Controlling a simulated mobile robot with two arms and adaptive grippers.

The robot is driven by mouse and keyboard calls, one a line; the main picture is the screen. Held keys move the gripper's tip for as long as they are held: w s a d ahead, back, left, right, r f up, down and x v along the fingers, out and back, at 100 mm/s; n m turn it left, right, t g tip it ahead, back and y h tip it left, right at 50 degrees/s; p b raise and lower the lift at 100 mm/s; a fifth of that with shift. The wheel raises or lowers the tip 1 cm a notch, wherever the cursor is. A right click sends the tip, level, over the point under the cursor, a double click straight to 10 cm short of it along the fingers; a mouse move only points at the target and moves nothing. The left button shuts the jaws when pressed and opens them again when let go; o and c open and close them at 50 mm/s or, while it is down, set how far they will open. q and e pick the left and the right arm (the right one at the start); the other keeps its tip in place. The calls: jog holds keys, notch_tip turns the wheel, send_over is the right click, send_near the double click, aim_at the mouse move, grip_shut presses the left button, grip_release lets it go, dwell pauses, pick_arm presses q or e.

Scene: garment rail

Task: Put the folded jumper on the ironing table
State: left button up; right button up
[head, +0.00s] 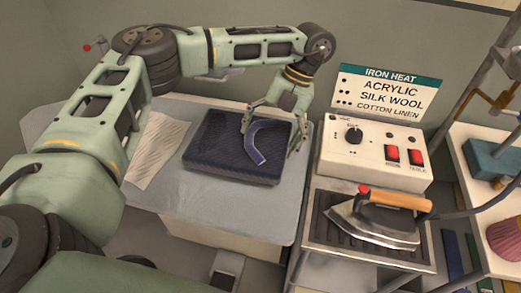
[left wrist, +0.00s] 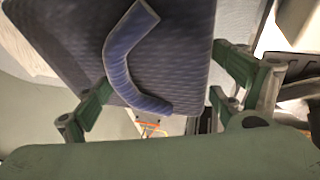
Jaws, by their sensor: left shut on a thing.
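The folded jumper (head: 215,145) is a dark navy, ribbed, flat block with a lighter blue curved band on top. In the head view it is over the pale grey ironing table (head: 225,205), lying about level; I cannot tell whether it touches the top. My left gripper (head: 271,136) comes down at its far right corner, its fingers on either side of that part. It is shut on the jumper. In the left wrist view the jumper (left wrist: 75,35) fills the upper middle, between the two green fingers. My right gripper is not in view.
A printed sheet (head: 156,150) lies on the table left of the jumper. To the right are a control box (head: 375,155) with a sign (head: 388,95), and an iron (head: 375,215) on a dark ribbed rest. A shelf with a teal box (head: 492,160) stands at far right. The table's front part is clear.

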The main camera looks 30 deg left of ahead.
pick_arm(q)
jog(key=shift+s+a+f+p, duration=0.15)
jog(key=shift+s+a+f, duration=0.2)
jog(key=shift+s, duration=0.2)
jog(key=shift+s+a+f+p, duration=0.15)
jog(key=shift+s+a+f, duration=0.2)
jog(key=shift+s, duration=0.2)
notch_tip(320, 180, down, 3)
jog(key=shift+d+f+p, duration=0.1)
jog(key=shift+p, duration=0.6)
jog(key=shift+f, duration=0.45)
jog(key=o, duration=1.4)
jog(key=b+v, duration=0.3)
jog(key=v, duration=0.7)
jog(key=shift+w+d+r+b, duration=0.15)
jog(key=shift+d+r+b, duration=0.05)
jog(key=shift+r+b, duration=0.15)
jog(key=shift+w+d+r, duration=0.1)
jog(key=shift+w+r, duration=0.05)
jog(key=shift+r, duration=0.5)
